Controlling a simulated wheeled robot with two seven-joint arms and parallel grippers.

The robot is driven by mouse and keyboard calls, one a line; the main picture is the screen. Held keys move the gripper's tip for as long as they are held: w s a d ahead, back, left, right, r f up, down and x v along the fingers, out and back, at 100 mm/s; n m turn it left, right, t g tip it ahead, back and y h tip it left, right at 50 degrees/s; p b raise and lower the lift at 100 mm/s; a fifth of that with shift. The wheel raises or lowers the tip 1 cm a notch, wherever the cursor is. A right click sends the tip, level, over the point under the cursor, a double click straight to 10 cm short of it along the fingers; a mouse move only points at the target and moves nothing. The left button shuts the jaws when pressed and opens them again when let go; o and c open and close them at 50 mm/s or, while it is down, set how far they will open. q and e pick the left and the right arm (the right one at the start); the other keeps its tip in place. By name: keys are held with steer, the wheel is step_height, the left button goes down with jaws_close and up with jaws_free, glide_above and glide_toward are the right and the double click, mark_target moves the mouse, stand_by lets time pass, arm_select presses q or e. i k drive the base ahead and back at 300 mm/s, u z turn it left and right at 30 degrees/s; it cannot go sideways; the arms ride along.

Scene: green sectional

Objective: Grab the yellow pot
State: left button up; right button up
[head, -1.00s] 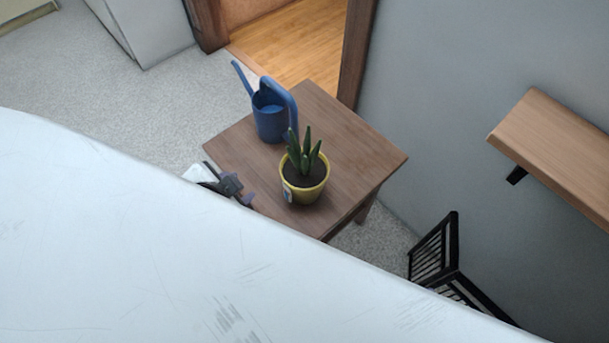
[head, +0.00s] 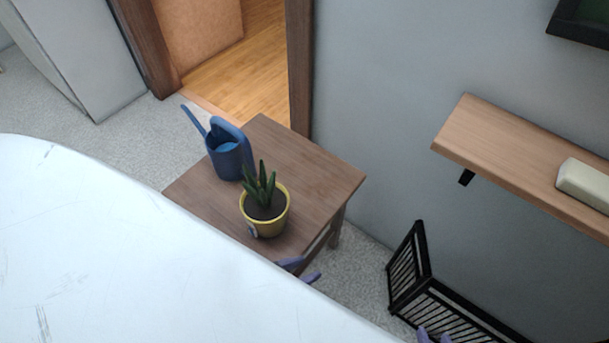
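The yellow pot (head: 271,226) stands upright on a brown wooden table (head: 312,180), near its front edge. It holds dark soil and a green spiky plant (head: 261,190), and a small pale label is on its front. My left gripper (head: 302,271) shows only its purple fingertips, just below and right of the pot at the table's front edge. The fingertips are apart with nothing seen between them, and they do not touch the pot. My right gripper (head: 433,336) shows only small purple tips at the bottom edge; its opening cannot be made out.
A blue watering can (head: 228,155) stands on the table behind and left of the pot. A black slatted rack (head: 408,276) is on the floor at right. A wooden wall shelf (head: 520,150) juts out at right with a pale box (head: 584,184). Bare tabletop lies right of the pot.

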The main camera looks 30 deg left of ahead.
mark_target(265, 203)
steer(key=z, duration=1.6)
steer(key=k, duration=1.6)
steer(key=u, duration=1.9)
steer(key=i, duration=0.5)
